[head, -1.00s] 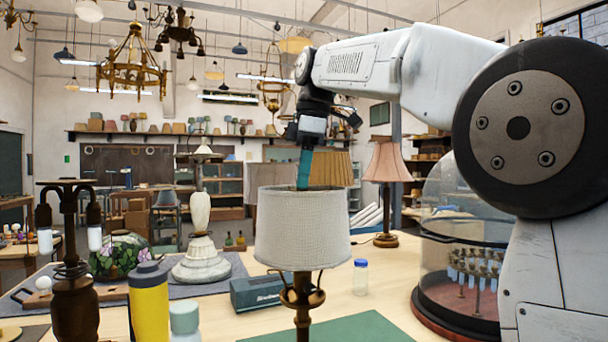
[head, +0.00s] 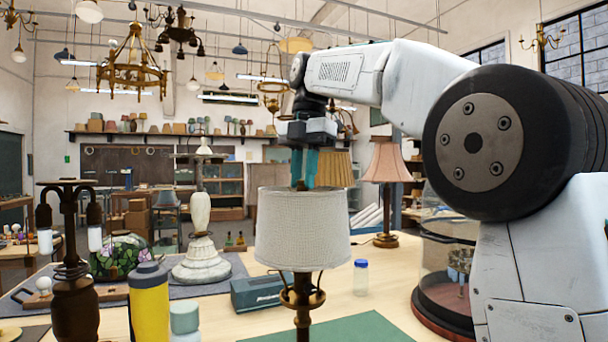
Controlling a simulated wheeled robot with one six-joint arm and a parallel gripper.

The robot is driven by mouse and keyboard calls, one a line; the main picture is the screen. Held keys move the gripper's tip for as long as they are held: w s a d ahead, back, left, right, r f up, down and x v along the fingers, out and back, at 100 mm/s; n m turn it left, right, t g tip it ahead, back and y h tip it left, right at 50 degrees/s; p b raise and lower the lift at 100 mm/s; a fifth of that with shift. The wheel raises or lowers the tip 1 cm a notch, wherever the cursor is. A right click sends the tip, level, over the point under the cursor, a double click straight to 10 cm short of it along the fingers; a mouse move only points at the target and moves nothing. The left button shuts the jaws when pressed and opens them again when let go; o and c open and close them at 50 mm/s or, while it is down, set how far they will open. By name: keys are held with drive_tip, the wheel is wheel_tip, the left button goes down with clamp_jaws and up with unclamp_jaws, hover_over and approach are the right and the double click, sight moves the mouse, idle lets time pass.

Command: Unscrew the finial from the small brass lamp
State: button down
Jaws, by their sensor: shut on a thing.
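The small brass lamp (head: 303,303) stands front and centre in the head view, upright, with a brown-bronze stem and a white fabric shade (head: 302,232). My gripper (head: 303,184) points straight down over the middle of the shade's open top. Its two teal fingers stand side by side with a narrow gap, and their tips reach just behind the shade's near rim. The gripper is shut on the finial at the top of the lamp. The finial itself is too small or hidden by the fingertips and rim to make out.
A pink-shaded lamp (head: 386,165) and a glass dome (head: 447,250) stand to the right. A small blue-capped jar (head: 361,277) is beside the lamp. A yellow bottle (head: 149,303) and a dark two-armed lamp (head: 73,260) are at the left. A green mat (head: 350,330) lies in front.

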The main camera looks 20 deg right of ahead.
drive_tip(key=n, duration=0.3)
drive_tip(key=c, duration=1.2)
unclamp_jaws()
